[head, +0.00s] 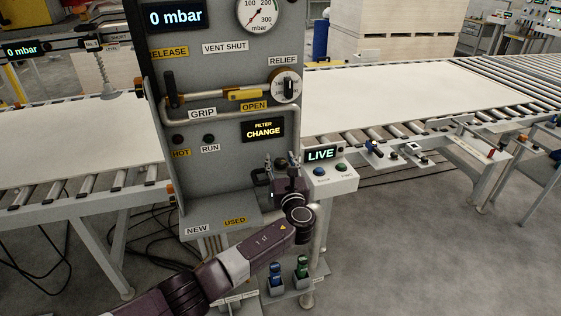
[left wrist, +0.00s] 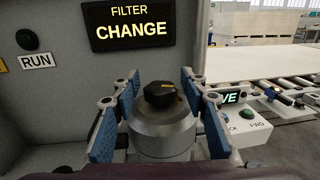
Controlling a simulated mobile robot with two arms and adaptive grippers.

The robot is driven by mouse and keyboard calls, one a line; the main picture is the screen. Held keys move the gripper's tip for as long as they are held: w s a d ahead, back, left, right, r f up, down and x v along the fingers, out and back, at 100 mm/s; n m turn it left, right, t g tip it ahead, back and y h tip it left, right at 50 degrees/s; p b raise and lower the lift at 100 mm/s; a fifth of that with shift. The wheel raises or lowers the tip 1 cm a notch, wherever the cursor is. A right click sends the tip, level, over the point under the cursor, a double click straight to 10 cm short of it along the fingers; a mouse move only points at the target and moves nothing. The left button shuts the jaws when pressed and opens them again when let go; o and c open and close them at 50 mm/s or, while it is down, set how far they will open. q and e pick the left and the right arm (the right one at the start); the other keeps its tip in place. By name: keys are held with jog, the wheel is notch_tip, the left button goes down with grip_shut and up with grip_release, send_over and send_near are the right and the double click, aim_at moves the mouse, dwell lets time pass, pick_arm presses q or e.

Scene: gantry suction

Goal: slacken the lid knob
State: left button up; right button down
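The lid knob (left wrist: 160,95) is a black knob with a small yellow mark, on top of a grey round filter housing (left wrist: 163,136) in the left wrist view. My left gripper (left wrist: 162,88) is open, with its blue-padded fingers on both sides of the knob and housing top. A gap shows between the fingers and the knob. In the head view my left gripper (head: 278,172) is at the lower right of the grey panel, below the FILTER CHANGE display (head: 263,130). It hides most of the housing and the knob there. My right gripper is in neither view.
The grey panel (head: 225,75) carries a gauge, a yellow-handled lever (head: 245,95) and a RELIEF dial (head: 286,87). A shelf marked NEW and USED (head: 215,226) lies below. A LIVE button box (head: 330,178) is close right of the gripper. Conveyors stand on both sides.

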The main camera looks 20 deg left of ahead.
pick_arm(q)
jog(key=shift+s, duration=0.1)
jog(key=v, duration=1.2)
jog(key=shift+f, duration=0.1)
